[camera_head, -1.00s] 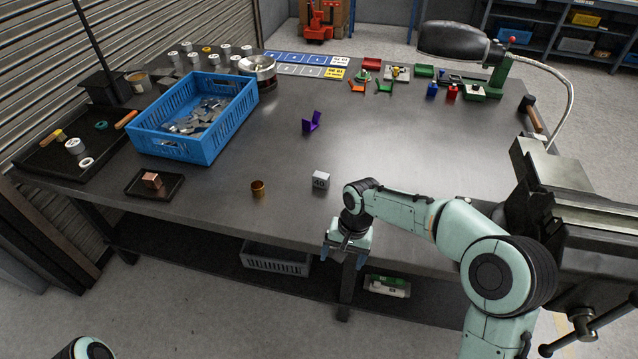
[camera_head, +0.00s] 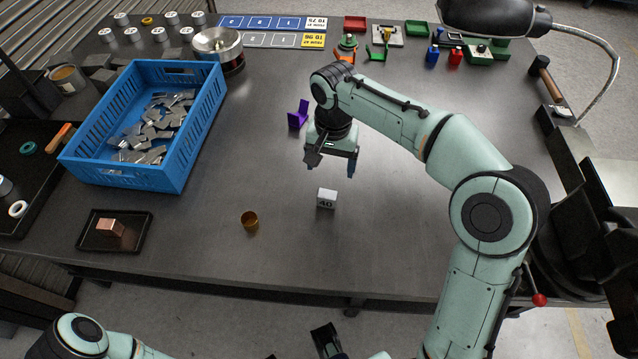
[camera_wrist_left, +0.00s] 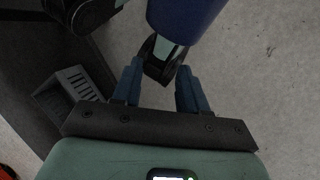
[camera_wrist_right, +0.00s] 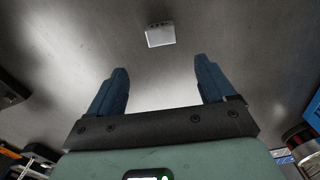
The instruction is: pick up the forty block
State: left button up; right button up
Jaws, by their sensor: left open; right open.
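The forty block (camera_head: 326,198) is a small light-grey cube marked 40, upright on the dark metal table. In the right wrist view the block (camera_wrist_right: 160,35) lies beyond my open fingertips, roughly centred between them. My right gripper (camera_head: 332,170) is open and empty above the table, just behind the block in the head view and apart from it. My left gripper (camera_wrist_left: 158,85) is open and empty in the left wrist view, over the floor in front of the table; the head view shows only part of that arm at the bottom left.
A brass ring (camera_head: 250,220) stands left of the block. A copper cube (camera_head: 110,228) sits in a black tray (camera_head: 132,244). A blue crate (camera_head: 172,170) holds metal pieces. A purple bracket (camera_head: 298,114) stands behind my right gripper. The table right of the block is clear.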

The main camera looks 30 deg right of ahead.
jog(key=b, duration=0.1)
send_over(327, 194)
jog(key=f, duration=0.4)
jog(key=d+f, duration=0.1)
jog(key=f, duration=0.1)
jog(key=shift+s+f, duration=0.15)
jog(key=shift+f, duration=0.05)
jog(key=shift+a+f+b, duration=0.25)
jog(key=shift+f, duration=1.3)
jog(key=shift+a+f+b, duration=0.2)
jog(key=shift+f+b, duration=0.05)
jog(key=shift+f, duration=1.3)
jog(key=c, duration=1.5)
